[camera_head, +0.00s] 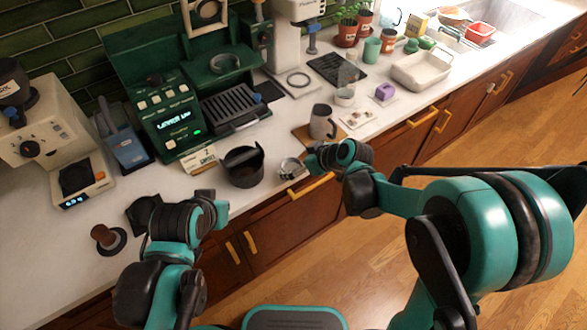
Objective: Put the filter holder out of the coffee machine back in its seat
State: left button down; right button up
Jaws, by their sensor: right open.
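The green coffee machine (150,84) stands against the tiled wall, its lit display reading "LEVER UP".
A black knock box (243,167) stands between machine and filter holder. A grey pitcher (322,122) stands just behind my right gripper. A tamper (105,238), a scale with a black cup (76,178) and a blue container (127,148) are at left. Bare counter (40,250) lies front left.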

jog(key=c, duration=1.6)
jog(key=shift+o, duration=0.2)
jog(key=shift+r, duration=0.2)
